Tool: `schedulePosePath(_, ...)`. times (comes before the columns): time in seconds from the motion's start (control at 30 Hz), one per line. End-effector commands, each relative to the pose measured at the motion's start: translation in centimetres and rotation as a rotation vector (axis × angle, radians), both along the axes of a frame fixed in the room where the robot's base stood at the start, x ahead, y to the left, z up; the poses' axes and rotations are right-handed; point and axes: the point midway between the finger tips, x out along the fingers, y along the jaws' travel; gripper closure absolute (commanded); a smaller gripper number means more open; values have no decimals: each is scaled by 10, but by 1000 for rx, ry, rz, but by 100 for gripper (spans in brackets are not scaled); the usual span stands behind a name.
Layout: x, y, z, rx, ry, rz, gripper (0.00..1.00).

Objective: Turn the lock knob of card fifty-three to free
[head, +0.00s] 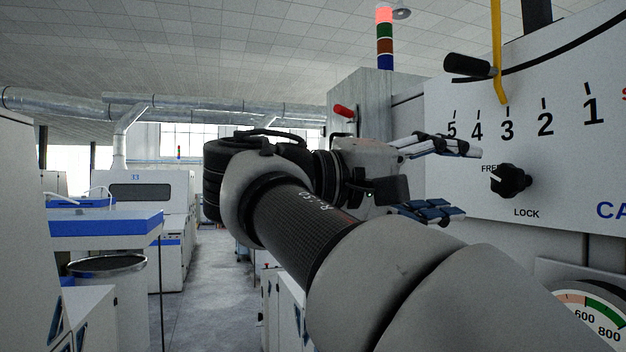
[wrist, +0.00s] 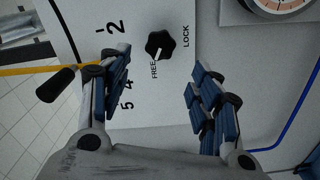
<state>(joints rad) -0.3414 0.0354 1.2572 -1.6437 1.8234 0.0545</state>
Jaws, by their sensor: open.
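The black lobed lock knob (head: 511,181) sits on a pale upright panel (head: 455,195), with FREE at its upper left and LOCK below. Its pale pointer mark appears to face the FREE side. The knob also shows in the wrist view (wrist: 160,45), ahead of and between my fingers, with FREE just below it there. My gripper (head: 468,183) is open and empty, its fingers apart above and below the knob's height, left of the knob and not touching it. The panel lettering is cut off at "CA", so the card number cannot be read.
A yellow lever (head: 498,60) with a black handle (head: 468,65) hangs over the numbered scale, near 3, above the knob. A round gauge (head: 592,315) sits lower right. A red-handled switch (head: 344,111) is on the grey cabinet behind. An aisle floor (head: 212,255) is open at left.

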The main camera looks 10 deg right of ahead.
Motion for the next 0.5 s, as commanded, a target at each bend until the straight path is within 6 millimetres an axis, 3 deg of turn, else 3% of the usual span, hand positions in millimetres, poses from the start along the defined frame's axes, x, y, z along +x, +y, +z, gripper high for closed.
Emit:
schedulePosePath(0.13,-1,11,0,1,0,0,42)
schedulePosePath(0.5,-1,14,1,0,14,-1,42)
